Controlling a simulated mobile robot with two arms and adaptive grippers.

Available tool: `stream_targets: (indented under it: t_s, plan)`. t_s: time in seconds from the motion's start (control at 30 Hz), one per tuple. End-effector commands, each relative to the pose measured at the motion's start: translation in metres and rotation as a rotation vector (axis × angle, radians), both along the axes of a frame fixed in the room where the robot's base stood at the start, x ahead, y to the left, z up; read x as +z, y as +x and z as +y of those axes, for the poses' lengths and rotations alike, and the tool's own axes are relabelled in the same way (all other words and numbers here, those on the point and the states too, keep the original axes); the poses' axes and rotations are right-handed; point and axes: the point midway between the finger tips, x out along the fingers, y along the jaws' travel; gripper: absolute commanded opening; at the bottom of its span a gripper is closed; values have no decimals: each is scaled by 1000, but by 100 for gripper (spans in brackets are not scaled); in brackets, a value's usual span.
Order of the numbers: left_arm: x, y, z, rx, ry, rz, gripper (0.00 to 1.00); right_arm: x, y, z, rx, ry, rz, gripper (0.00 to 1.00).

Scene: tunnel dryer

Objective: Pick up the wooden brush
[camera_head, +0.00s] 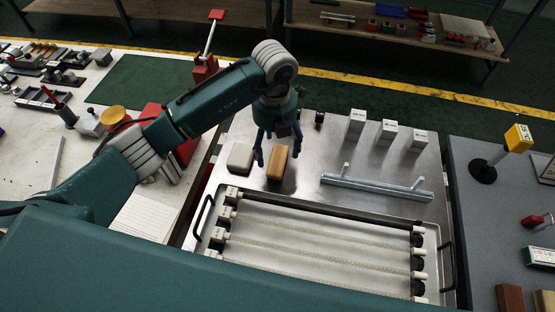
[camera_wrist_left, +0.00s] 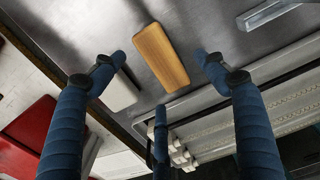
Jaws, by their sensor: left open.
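The wooden brush (camera_head: 278,163) is an orange-brown block lying on the metal table top, just right of a white block (camera_head: 240,157). My left gripper (camera_head: 277,148) is above it, pointing down, with its blue fingers spread. In the left wrist view the brush (camera_wrist_left: 161,58) lies between the tips of the open fingers (camera_wrist_left: 160,66), apart from them as far as I can tell. Its bristles are not visible. My right gripper is not in view.
A tray (camera_head: 330,205) with several white rods stands in front of the brush. A metal bar (camera_head: 375,188) with two posts lies to the right, with white blocks (camera_head: 356,124) behind it. A red stand (camera_head: 205,70) is at the back left. The metal behind the brush is mostly clear.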

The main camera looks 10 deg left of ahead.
Motion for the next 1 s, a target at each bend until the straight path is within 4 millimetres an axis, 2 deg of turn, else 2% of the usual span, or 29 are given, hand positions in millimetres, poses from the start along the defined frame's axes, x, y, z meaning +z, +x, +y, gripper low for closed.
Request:
stream_targets:
  t_s: [0.17,0.33,0.5,0.7,0.77,0.97,1.0]
  plan:
    - [-14,-2,1,2,0,5,73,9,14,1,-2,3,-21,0]
    - [-41,-3,2,1,-1,5,73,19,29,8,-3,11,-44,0]
    - [-55,-2,2,0,-1,2,73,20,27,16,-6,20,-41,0]
    - [-56,-2,2,0,-1,0,73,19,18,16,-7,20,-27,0]
    - [-56,-2,2,0,-1,0,63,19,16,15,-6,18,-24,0]
    - [-56,-2,2,0,-1,0,23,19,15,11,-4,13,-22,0]
    - [-55,-1,2,0,-1,0,22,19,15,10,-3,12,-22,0]
